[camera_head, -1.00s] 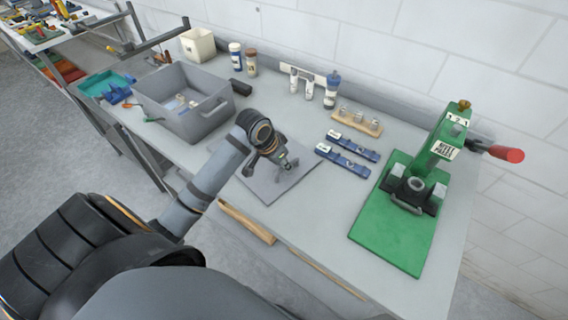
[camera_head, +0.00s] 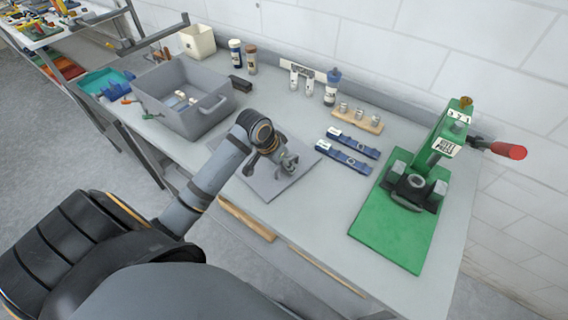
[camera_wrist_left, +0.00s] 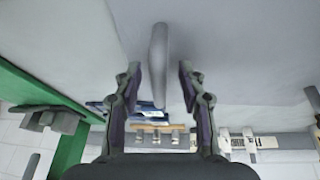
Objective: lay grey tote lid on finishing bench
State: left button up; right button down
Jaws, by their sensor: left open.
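The grey tote lid (camera_head: 265,187) lies flat on the finishing bench (camera_head: 300,220), near its front edge, left of the green press. My left gripper (camera_head: 288,166) is over the right part of the lid. In the left wrist view my left gripper (camera_wrist_left: 160,72) is open, with one finger on each side of the lid's upright grey handle (camera_wrist_left: 158,60). I see a gap on both sides of the handle. In the head view the gripper hides the handle. My right gripper is not in view.
An open grey tote (camera_head: 190,105) with small parts inside stands at the back left. Blue fixtures (camera_head: 345,157) and a wooden block with small cups (camera_head: 357,119) lie right of the lid. A green rivet press (camera_head: 415,195) stands at the right. Bottles (camera_head: 332,88) line the wall.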

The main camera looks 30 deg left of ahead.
pick_arm(q)
jog(key=shift+s+r, duration=0.15)
jog(key=shift+r, duration=0.15)
jog(key=v, duration=1.1)
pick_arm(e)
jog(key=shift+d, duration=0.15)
pick_arm(q)
jog(key=shift+s+r, duration=0.15)
